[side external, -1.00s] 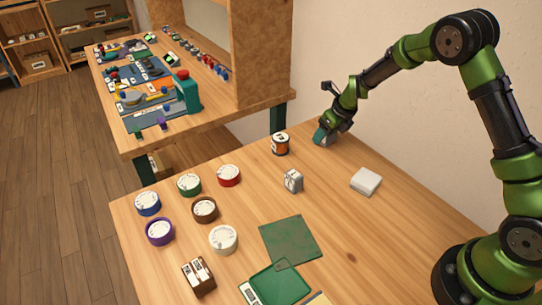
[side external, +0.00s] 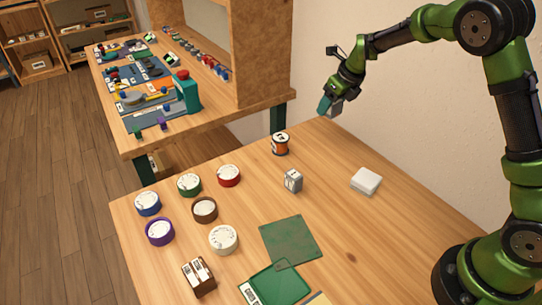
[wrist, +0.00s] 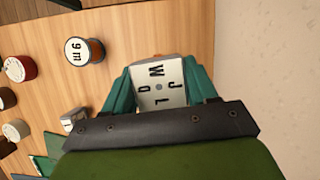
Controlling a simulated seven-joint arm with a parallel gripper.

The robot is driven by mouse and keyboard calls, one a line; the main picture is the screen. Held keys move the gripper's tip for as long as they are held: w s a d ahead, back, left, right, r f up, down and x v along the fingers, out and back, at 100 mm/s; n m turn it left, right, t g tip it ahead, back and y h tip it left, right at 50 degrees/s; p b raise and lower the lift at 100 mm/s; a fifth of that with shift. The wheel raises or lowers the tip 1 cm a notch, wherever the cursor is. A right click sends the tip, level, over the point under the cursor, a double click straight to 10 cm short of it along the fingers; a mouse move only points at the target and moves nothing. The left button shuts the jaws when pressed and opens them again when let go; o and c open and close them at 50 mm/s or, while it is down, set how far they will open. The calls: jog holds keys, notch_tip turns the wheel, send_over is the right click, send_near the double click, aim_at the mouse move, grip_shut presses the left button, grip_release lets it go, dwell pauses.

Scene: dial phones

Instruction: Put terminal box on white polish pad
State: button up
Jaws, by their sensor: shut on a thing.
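My gripper (side external: 330,106) is shut on a grey box with a white lettered top, which I take as the terminal box (wrist: 160,84). It sits between the teal fingers in the wrist view. In the side external view my gripper holds it above the table's far corner, partly hidden by the fingers. The white polish pad (side external: 366,181) is a white square block lying on the table to the right and nearer the camera, apart from my gripper.
A small grey block (side external: 293,181) stands left of the pad, and an orange-and-black spool (side external: 280,144) stands behind it. Several round dials, such as the red one (side external: 229,176), lie to the left. A green mat (side external: 291,240) lies in front. The table around the pad is clear.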

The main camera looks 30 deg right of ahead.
aim_at(340, 105)
jog(key=shift+n, duration=0.3)
jog(key=s+r, duration=0.1)
jog(key=s+d+r, duration=0.1)
jog(key=s, duration=0.1)
jog(key=shift+s+r, duration=0.1)
jog(key=shift+r, duration=0.1)
jog(key=s+a+f+n+g+y, duration=0.1)
jog(key=s+a+n+g+y, duration=0.15)
jog(key=s+n, duration=0.55)
jog(key=s+a+n+g+y, duration=0.2)
jog(key=s+a+n, duration=0.1)
jog(key=s+n, duration=0.55)
jog(key=shift+s+d+f, duration=0.1)
jog(key=shift+s+f, duration=0.05)
jog(key=shift+f, duration=3.75)
jog(key=shift+f, duration=0.15)
jog(key=o, duration=1.1)
